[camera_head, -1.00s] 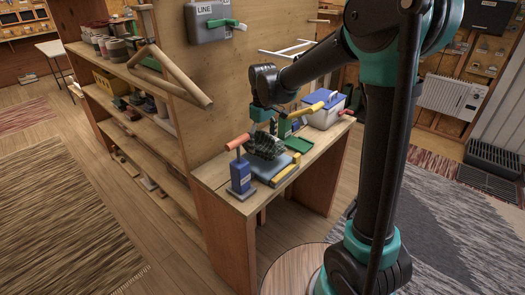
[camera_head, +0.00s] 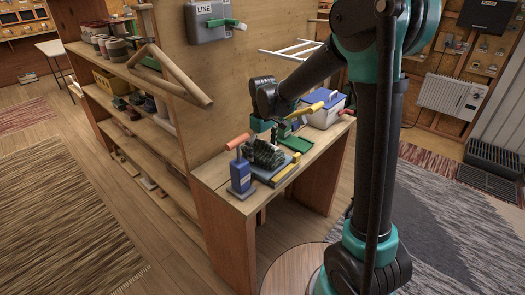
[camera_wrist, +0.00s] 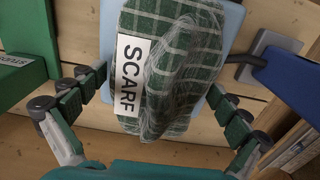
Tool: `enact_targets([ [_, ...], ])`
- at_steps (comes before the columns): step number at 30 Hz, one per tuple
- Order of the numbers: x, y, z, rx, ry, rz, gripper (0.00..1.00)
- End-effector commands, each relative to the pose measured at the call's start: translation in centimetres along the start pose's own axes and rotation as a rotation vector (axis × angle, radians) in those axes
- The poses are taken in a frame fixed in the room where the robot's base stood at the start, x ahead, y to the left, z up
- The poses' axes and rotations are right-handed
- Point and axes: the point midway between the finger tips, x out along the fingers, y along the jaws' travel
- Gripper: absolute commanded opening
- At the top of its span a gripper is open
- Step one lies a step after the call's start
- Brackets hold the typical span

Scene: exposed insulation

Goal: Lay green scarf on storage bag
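The green scarf (camera_head: 264,153) is a plaid bundle in clear wrap. It lies on the flat light blue-grey item (camera_head: 281,175), apparently the storage bag, on the narrow wooden workbench. In the wrist view, the scarf (camera_wrist: 185,70) has a white SCARF label, and the light blue surface (camera_wrist: 231,22) shows past its edges. My gripper (camera_wrist: 157,88) is open, with one finger on each side of the scarf. A gap shows at the left finger; contact at the right finger is unclear. In the head view, my gripper (camera_head: 263,130) is just above the scarf, its fingertips hard to make out.
A yellow bar (camera_head: 286,171) lies along the bag's right side. A green tray (camera_head: 297,144) and a white box with blue lid (camera_head: 324,110) stand farther back.

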Motion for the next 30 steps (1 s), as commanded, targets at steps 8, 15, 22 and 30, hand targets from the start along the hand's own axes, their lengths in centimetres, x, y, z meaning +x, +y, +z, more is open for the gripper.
enact_targets([
  [8, -0.4, 0.0, 0.0, 0.000, 0.000, 0.000, 1.00],
  [15, -3.9, 0.0, 0.1, 0.000, 0.000, 0.000, 1.00],
  [22, -8.5, 0.0, 0.0, 0.000, 0.000, 0.000, 1.00],
  [30, -11.8, 0.0, 0.0, 0.000, 0.000, 0.000, 1.00],
])
